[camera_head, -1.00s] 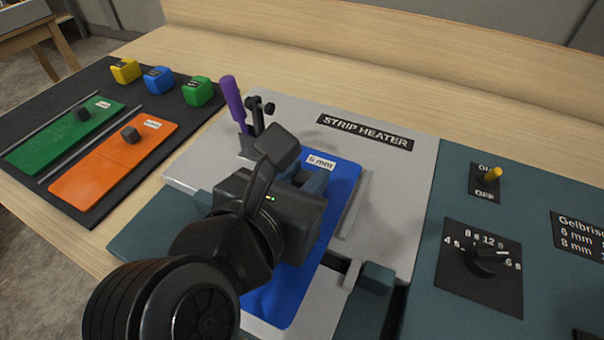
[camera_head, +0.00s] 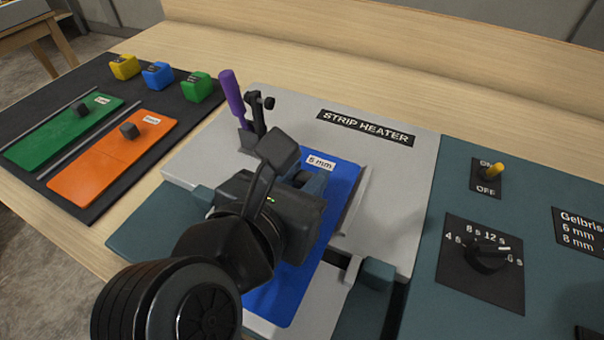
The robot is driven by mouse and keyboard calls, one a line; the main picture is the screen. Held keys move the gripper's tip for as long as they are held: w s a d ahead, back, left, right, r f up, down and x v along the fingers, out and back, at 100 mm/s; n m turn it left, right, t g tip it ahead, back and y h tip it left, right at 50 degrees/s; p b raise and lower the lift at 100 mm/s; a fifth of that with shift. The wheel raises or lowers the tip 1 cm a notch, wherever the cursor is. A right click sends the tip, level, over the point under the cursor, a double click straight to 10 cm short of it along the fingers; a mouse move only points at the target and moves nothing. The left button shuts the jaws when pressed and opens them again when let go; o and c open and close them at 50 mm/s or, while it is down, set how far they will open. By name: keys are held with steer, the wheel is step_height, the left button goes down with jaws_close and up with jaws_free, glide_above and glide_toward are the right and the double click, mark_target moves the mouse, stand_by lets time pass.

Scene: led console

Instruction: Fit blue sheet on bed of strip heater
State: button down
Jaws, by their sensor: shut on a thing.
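The blue sheet (camera_head: 338,184) lies over the bed of the strip heater (camera_head: 392,205), its long side running from the back to the front of the machine. A white 5 mm or 6 mm label sits near its far end; the digit is hard to read. My gripper (camera_head: 308,184) is over the sheet's left and middle part and is shut on it. My wrist hides the fingertips, the grip point and much of the sheet's left edge. I cannot tell whether the sheet lies flat on the bed or is slightly raised.
A purple-handled clamp (camera_head: 231,98) stands behind my gripper. A rail runs along the sheet's right side. Green (camera_head: 65,132) and orange (camera_head: 110,158) sheets lie on a black mat at left with several coloured blocks. A switch (camera_head: 491,173) and dial (camera_head: 486,256) are at right.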

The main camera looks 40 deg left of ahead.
steer(key=shift+f, duration=0.55)
stand_by(0.4)
steer(key=c, duration=0.8)
jaws_free()
steer(key=v, duration=0.8)
